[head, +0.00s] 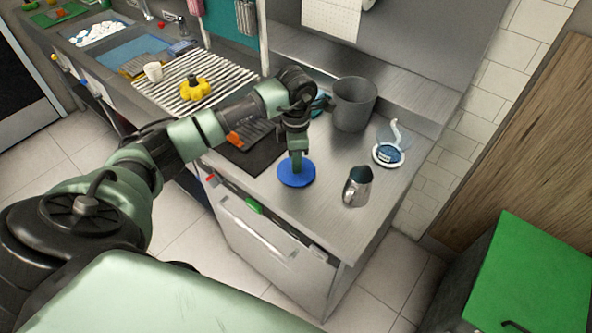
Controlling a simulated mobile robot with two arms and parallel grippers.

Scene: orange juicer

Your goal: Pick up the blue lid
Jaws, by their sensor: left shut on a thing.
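The blue lid (296,174) is a flat round disc over the steel counter, left of the small metal pitcher. My left gripper (297,161) reaches down onto the lid from above and is shut on it at its middle. The gripper hides the lid's centre. I cannot tell whether the lid touches the counter or is held slightly above it. My right gripper is not in view.
A small metal pitcher (357,187) stands close to the right of the lid. A grey pot (353,104) and a white-and-clear device (389,148) stand behind. A striped mat (222,82) holds a yellow item (195,88). The counter's front corner is clear.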

